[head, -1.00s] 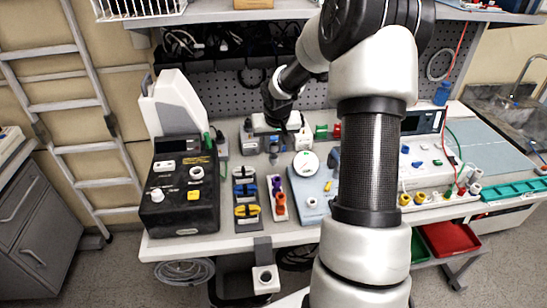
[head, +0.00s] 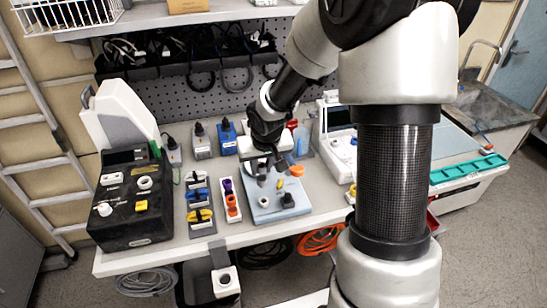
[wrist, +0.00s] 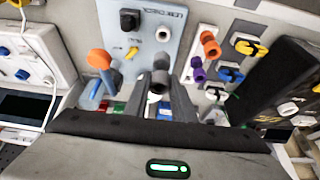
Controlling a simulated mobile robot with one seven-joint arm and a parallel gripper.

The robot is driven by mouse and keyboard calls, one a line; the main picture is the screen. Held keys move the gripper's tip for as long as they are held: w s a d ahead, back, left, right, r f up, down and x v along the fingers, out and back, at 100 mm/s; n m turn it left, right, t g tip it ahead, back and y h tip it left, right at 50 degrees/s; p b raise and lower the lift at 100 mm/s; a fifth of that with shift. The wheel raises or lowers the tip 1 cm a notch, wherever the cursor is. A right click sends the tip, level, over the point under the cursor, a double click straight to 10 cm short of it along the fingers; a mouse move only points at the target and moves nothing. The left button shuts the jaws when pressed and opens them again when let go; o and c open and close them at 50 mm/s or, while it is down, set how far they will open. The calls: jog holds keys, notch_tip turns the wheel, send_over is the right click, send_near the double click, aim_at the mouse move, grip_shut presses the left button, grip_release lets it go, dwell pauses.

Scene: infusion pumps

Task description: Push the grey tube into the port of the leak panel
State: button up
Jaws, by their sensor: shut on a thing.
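The leak panel is a pale blue plate on the bench (head: 262,213), also in the wrist view (wrist: 183,18). It carries a white port (wrist: 162,34), a black fitting (wrist: 129,19) and a small yellow part (wrist: 132,53). My gripper (wrist: 160,92) is shut on the grey tube (wrist: 160,66), whose open dark end shows between the fingers. In the wrist view the tube appears just below the white port, apart from it. In the head view my gripper (head: 266,176) is over the back part of the panel. The fingers partly hide the tube there.
An orange-topped part (wrist: 99,59) stands close beside the panel. A rack of purple and orange connectors (head: 230,202) and a blue and yellow clip rack (head: 200,209) lie left. A black pump box (head: 130,205) stands farther left.

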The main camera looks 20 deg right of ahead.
aim_at(264, 182)
jog(key=shift+s+d+f, duration=0.15)
jog(key=shift+s, duration=0.1)
jog(key=shift+f+b, duration=2.05)
jog(key=shift+f, duration=0.25)
jog(key=shift+f+b, duration=1.15)
jog(key=shift+b, duration=0.15)
dwell(0.3)
jog(key=o, duration=1.6)
jog(key=shift+c, duration=0.2)
jog(key=shift+r+p, duration=2.85)
jog(key=shift+r, duration=0.65)
